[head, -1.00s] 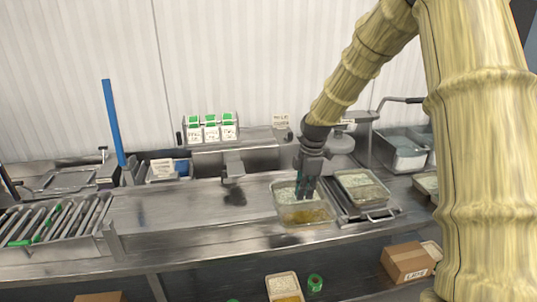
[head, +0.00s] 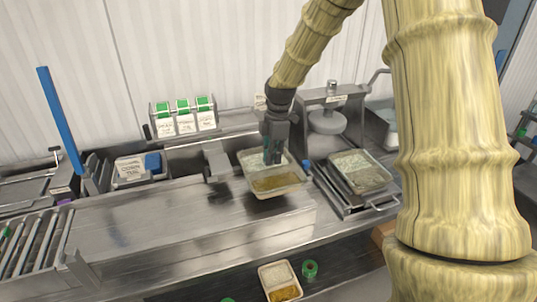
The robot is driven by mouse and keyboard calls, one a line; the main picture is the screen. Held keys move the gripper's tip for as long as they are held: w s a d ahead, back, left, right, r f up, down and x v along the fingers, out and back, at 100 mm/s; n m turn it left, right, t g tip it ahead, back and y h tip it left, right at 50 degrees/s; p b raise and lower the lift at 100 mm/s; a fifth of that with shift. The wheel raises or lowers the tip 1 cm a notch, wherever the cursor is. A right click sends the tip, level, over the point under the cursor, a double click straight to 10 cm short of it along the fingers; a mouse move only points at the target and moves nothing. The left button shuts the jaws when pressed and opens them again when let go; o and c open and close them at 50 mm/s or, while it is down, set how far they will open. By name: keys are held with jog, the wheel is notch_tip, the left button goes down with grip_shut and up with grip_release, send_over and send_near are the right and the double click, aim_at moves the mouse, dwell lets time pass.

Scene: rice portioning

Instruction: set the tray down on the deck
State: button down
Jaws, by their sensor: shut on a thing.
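My gripper (head: 273,158) is shut on the tray (head: 277,190), a clear-walled two-part tray with pale rice at the back and a yellow-brown food at the front. The fingers point down at the tray's middle and hide part of it. The tray is over the right part of the steel deck (head: 165,222). I cannot tell whether its base touches the deck or is a little above it.
Right of the tray, a similar filled tray (head: 358,170) sits on a metal frame with a handle, before a press-like machine (head: 327,120). Rollers (head: 35,240) lie at the left. Green-topped boxes (head: 185,116) stand behind. Another tray (head: 280,281) is on the lower shelf. The deck's middle is clear.

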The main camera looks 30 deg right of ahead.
aim_at(271, 167)
jog(key=shift+s+f, duration=0.2)
jog(key=shift+s, duration=0.1)
jog(key=w+f+b, duration=0.1)
jog(key=f, duration=0.1)
jog(key=w+f+b, duration=0.1)
jog(key=shift+w+f, duration=0.2)
jog(key=shift+f, duration=0.15)
jog(key=shift+s+d+f, duration=0.1)
jog(key=shift+s+f, duration=0.15)
jog(key=shift+s, duration=0.5)
jog(key=shift+w+f, duration=0.4)
jog(key=shift+w, duration=0.1)
jog(key=shift+s+r, duration=0.2)
jog(key=shift+s, duration=0.1)
jog(key=shift+w+f, duration=0.1)
jog(key=shift+w, duration=0.1)
jog(key=shift+s, duration=0.1)
jog(key=shift+f+p, duration=0.55)
dwell(0.7)
